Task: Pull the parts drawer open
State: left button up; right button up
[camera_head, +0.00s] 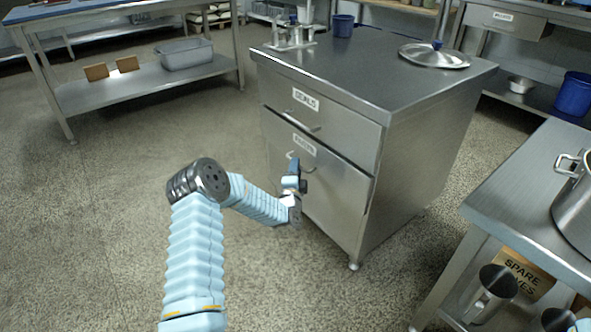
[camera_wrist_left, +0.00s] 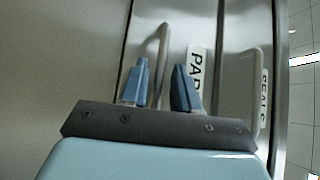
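The parts drawer (camera_head: 335,200) is the lower, taller front of the steel cabinet, with a partly legible label (camera_head: 304,144). It looks shut or nearly so; a narrow dark gap shows at its right edge. Its bar handle (camera_head: 299,157) is partly behind my left gripper (camera_head: 295,177). In the left wrist view the drawer handle (camera_wrist_left: 161,50) appears between the two separated blue fingers of the left gripper (camera_wrist_left: 159,86). The fingers are open; whether they touch the handle I cannot tell. My right gripper is out of view.
The seals drawer (camera_head: 318,112) with its own handle sits directly above. A steel table (camera_head: 520,195) with a pot is at the right. The floor before the cabinet is clear.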

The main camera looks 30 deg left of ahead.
pick_arm(q)
grip_shut()
dwell(1.2)
